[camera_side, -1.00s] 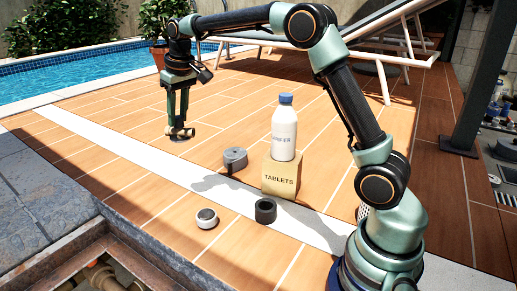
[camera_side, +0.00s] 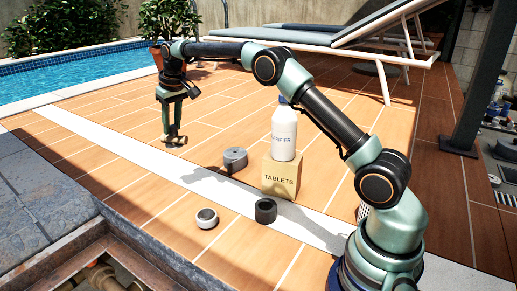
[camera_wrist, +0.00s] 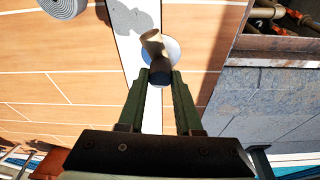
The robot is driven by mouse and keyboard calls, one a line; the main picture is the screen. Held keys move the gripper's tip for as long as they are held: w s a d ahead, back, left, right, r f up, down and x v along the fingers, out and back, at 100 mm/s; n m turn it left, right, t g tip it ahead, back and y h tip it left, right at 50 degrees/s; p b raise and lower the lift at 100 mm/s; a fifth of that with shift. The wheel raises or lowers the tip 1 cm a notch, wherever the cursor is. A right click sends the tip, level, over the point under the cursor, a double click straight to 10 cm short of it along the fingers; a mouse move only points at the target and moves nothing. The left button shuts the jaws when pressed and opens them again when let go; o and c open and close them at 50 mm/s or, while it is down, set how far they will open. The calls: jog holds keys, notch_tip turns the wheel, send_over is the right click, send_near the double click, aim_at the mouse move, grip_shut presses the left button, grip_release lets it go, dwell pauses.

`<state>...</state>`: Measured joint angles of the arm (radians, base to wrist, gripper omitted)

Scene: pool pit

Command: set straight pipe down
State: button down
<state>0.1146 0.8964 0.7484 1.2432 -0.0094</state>
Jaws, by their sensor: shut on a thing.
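My gripper (camera_side: 173,138) is low over the tiles at the left of the side view. Its two fingers (camera_wrist: 160,85) are shut on the straight pipe. In the wrist view the pipe (camera_wrist: 152,40) is tan with a dark end (camera_wrist: 160,76) between the fingertips. In the side view it is small and partly hidden by the fingers; I cannot tell if it touches the floor. A pale round shape with a bluish edge (camera_wrist: 174,48) shows behind the pipe in the wrist view; I cannot tell what it is.
A grey coil (camera_side: 235,160), a dark ring (camera_side: 265,211) and a white round piece (camera_side: 207,218) lie on the deck. A bottle (camera_side: 284,135) stands on the tablets box (camera_side: 281,175). An open pit (camera_side: 105,270) is front left; the pool (camera_side: 75,72) is behind.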

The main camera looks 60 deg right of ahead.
notch_tip(320, 180, down, 16)
jog(key=shift+r, duration=0.2)
jog(key=shift+f, duration=0.1)
dwell(0.3)
jog(key=c, duration=0.6)
grip_release()
jog(key=shift+f, duration=0.1)
